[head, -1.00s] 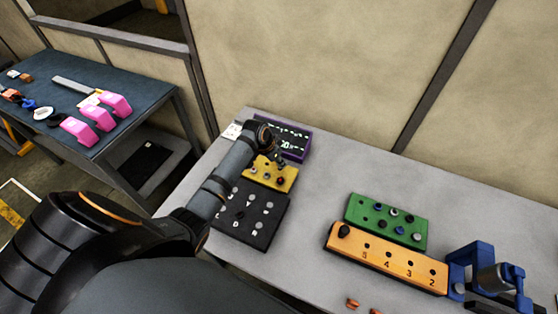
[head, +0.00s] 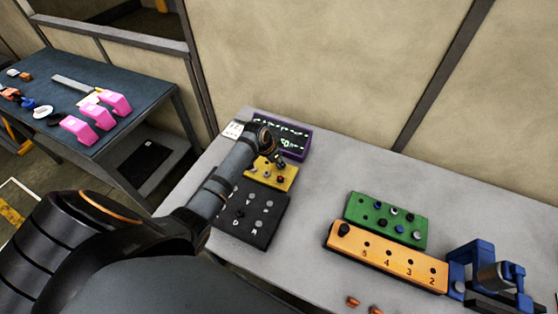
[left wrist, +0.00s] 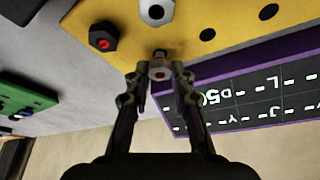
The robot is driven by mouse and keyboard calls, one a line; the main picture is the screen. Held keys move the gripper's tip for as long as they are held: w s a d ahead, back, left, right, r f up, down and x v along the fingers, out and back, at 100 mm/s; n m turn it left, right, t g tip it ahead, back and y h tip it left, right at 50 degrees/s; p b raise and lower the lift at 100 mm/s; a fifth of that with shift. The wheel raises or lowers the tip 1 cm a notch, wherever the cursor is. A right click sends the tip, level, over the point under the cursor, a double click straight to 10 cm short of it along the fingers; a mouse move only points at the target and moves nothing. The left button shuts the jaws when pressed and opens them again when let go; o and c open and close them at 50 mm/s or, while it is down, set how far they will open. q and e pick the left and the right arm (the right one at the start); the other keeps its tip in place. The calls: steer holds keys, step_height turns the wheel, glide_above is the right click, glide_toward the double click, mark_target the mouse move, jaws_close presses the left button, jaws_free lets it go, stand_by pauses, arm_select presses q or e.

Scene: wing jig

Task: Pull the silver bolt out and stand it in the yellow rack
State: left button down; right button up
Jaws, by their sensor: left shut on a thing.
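The yellow rack (head: 287,183) stands on the grey table and fills the top of the left wrist view (left wrist: 235,22). My left gripper (head: 281,163) is at its far side. In the left wrist view the fingertips (left wrist: 160,78) are shut on a small silver bolt (left wrist: 160,68) with a reddish centre. The bolt is at the rack's edge; I cannot tell whether its shank is in a hole. My right gripper is not in view.
Two empty holes show in the rack. A purple-edged label board (head: 296,150) lies behind it and a black lettered board (head: 238,222) in front. A green block (head: 362,213) with several bolts and an orange numbered block (head: 400,262) are to the right. The table between is clear.

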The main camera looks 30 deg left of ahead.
arm_select(q)
steer(key=shift+f, duration=0.45)
steer(key=c, duration=1.1)
jaws_free()
steer(key=shift+o, duration=0.2)
steer(key=v, duration=1.2)
